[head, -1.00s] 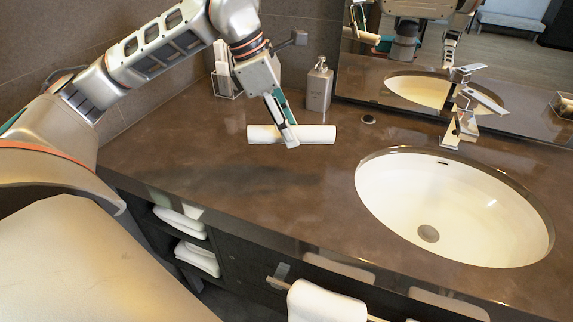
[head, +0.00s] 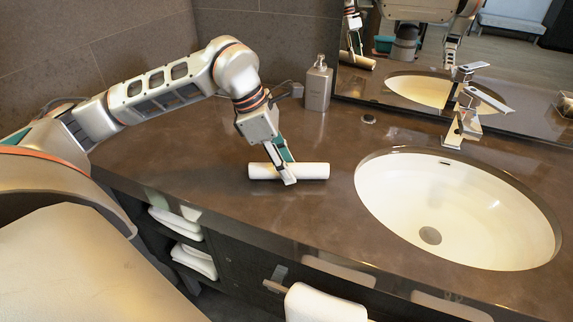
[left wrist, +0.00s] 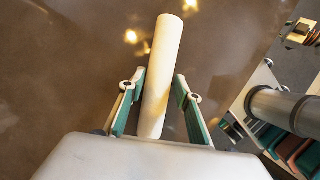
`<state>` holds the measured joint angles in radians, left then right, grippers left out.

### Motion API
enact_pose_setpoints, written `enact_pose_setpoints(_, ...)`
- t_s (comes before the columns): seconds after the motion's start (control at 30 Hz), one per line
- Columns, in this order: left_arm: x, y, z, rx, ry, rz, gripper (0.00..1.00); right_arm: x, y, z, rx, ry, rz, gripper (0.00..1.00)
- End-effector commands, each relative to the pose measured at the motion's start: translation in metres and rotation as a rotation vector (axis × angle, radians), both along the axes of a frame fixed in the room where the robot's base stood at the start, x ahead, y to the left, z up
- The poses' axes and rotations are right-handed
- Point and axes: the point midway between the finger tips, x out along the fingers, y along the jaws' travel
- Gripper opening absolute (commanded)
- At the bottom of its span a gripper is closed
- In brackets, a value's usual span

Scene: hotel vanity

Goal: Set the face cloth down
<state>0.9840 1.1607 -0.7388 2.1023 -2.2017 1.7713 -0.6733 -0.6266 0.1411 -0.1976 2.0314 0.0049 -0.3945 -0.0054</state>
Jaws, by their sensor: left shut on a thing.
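The face cloth (head: 312,171) is a white roll, lying crosswise in my left gripper (head: 288,182) over the brown counter in the head view. In the left wrist view the cloth (left wrist: 163,70) runs lengthwise between the two teal-and-grey fingers of the left gripper (left wrist: 158,95). The left gripper is shut on the cloth. The roll is close to the counter (head: 215,185), but I cannot tell whether it touches it. My right gripper is not in view.
The sink (head: 455,215) is to the right with its faucet (head: 462,120) behind. A soap dispenser (head: 317,88) stands at the back near the mirror. A towel (head: 325,303) hangs at the counter's front. The counter left of the cloth is clear.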

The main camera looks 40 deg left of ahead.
Motion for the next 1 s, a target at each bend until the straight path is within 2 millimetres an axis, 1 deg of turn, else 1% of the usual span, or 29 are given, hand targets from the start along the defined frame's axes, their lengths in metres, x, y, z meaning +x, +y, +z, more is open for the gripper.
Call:
enact_pose_setpoints(0.17,0.000,0.000,-0.004,0.000,0.001,0.000,0.15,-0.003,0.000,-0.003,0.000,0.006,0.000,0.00)
enact_pose_setpoints(0.2,0.000,0.000,-0.003,0.000,0.000,0.000,0.41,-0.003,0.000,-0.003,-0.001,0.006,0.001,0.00)
enact_pose_setpoints(0.23,0.000,0.000,-0.003,0.000,0.000,0.000,0.49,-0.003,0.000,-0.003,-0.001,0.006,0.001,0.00)
enact_pose_setpoints(0.27,0.000,0.000,-0.003,0.000,0.000,0.000,0.50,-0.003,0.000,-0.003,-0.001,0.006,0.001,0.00)
enact_pose_setpoints(0.57,0.000,0.000,-0.003,0.000,0.000,0.000,0.50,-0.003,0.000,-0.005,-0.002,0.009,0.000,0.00)
enact_pose_setpoints(0.67,0.000,0.000,0.002,-0.001,-0.001,0.000,0.50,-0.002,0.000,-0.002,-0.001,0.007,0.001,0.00)
enact_pose_setpoints(0.77,-0.002,0.004,0.012,0.001,-0.003,0.002,0.50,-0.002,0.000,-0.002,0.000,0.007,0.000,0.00)
enact_pose_setpoints(0.87,-0.005,0.009,0.029,0.001,-0.005,0.002,0.50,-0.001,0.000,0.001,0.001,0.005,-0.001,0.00)
enact_pose_setpoints(1.0,-0.012,0.019,0.057,0.001,-0.006,0.003,0.50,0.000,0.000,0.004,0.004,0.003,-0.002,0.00)
